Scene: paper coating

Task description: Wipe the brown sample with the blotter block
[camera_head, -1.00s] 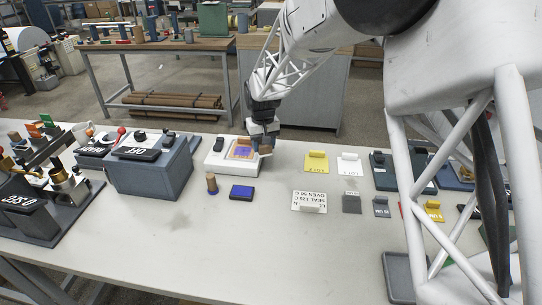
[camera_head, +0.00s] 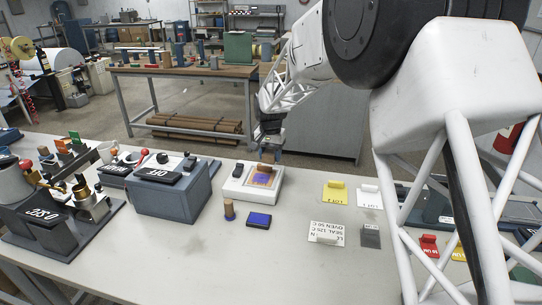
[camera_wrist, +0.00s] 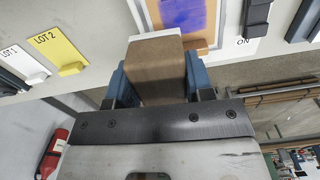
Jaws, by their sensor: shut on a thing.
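The brown sample (camera_head: 262,180) lies on a white unit (camera_head: 239,188) near the table's far edge. A blue-purple patch covers much of it and also shows in the wrist view (camera_wrist: 184,14). My gripper (camera_wrist: 160,85) is shut on a brown block, the blotter block (camera_wrist: 158,68), with a blue finger on each side. In the head view my gripper (camera_head: 268,150) is at the far side of the white unit. A brown piece shows just below it at the sample's far edge. I cannot tell whether the block touches the sample.
A grey-blue box (camera_head: 172,198) stands left of the white unit. A wooden-handled stamp (camera_head: 229,209) and a blue pad (camera_head: 258,220) are in front. A yellow LOT 2 card (camera_head: 335,192) lies to the right. The front middle of the table is clear.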

